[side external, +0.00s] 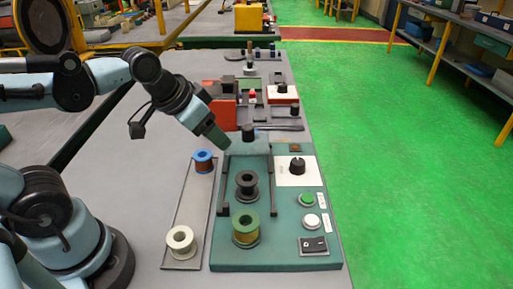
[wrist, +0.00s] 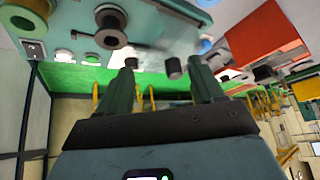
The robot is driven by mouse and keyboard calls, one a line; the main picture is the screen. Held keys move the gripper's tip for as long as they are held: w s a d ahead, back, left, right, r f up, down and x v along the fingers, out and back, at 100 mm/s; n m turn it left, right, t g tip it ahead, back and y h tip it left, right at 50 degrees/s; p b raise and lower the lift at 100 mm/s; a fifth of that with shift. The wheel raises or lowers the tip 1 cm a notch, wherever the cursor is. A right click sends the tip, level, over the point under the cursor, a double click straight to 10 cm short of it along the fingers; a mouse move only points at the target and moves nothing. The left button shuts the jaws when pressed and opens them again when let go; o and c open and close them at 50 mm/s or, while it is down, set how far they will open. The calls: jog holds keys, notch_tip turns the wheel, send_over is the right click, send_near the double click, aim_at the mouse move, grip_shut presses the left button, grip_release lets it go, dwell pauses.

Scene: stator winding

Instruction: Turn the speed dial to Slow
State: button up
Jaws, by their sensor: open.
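The speed dial (side external: 297,165) is a black knob on a white plate (side external: 285,178) at the back right of the green winding machine (side external: 275,258). Its pointer setting and the plate's lettering are too small to read. My gripper (side external: 220,140) is in the air to the left of the dial, over the machine's back left corner, and does not touch it. In the wrist view my gripper (wrist: 164,88) has its two green fingers apart with nothing held. A dark knob (wrist: 173,67), which looks like the dial, shows beyond and between the fingertips.
Green (side external: 307,199) and white (side external: 312,221) buttons and a black switch (side external: 314,245) lie in front. A black post (side external: 248,132) stands behind. A tray (side external: 188,225) holds spools.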

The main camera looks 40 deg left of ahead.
jog(key=w+d+r+m+g, duration=0.2)
jog(key=w+r+m, duration=0.1)
jog(key=w+m, duration=0.15)
jog(key=m+g, duration=0.4)
jog(key=m, duration=0.5)
send_over(299, 161)
notch_tip(299, 161, down, 3)
jog(key=shift+n, duration=0.25)
notch_tip(299, 161, down, 12)
jog(key=c, duration=1.1)
jog(key=shift+o, duration=0.2)
